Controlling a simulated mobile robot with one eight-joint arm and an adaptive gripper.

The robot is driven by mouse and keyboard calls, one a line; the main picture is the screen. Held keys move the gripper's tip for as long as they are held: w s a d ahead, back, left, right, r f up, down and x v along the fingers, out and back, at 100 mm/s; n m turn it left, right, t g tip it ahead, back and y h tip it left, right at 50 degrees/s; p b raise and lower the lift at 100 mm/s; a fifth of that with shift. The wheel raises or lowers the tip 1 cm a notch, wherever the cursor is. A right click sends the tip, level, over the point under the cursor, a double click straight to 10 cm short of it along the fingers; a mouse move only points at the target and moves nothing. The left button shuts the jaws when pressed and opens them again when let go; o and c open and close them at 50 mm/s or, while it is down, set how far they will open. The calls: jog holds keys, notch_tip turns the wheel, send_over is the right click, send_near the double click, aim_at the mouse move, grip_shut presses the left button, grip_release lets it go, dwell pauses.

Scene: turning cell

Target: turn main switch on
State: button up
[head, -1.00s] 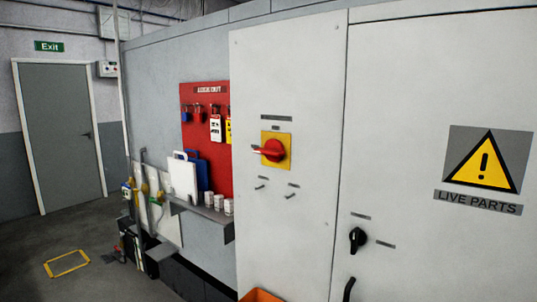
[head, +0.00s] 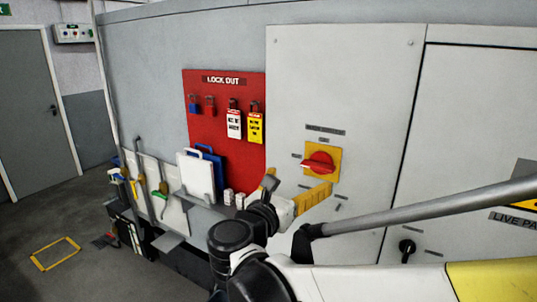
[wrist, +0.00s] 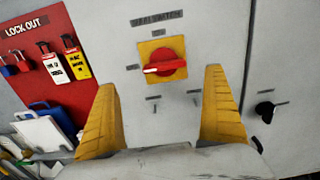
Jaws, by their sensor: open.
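The main switch is a red rotary handle (head: 319,163) on a yellow square plate (head: 334,171), on the light grey cabinet door (head: 360,95). In the wrist view the red handle (wrist: 165,68) lies roughly horizontal, its pale-marked end pointing left. The label above it in the wrist view (wrist: 157,18) seems to read main switch. My gripper (wrist: 162,105) is open and empty, its yellow fingers either side of and below the switch in the wrist view. In the head view my gripper (head: 300,192) is just below and left of the switch, apart from it as far as I can tell.
A red lockout board (head: 217,122) with padlocks and tags hangs left of the switch. A shelf below it holds white and blue boards (head: 196,178) and cups. A black rotary knob (head: 407,248) is on the right door. Two small keys or levers sit under the switch.

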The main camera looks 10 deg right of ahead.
aim_at(316, 167)
jog(key=x, duration=1)
jog(key=shift+d+b, duration=0.35)
jog(key=shift+d, duration=0.15)
jog(key=c, duration=1.1)
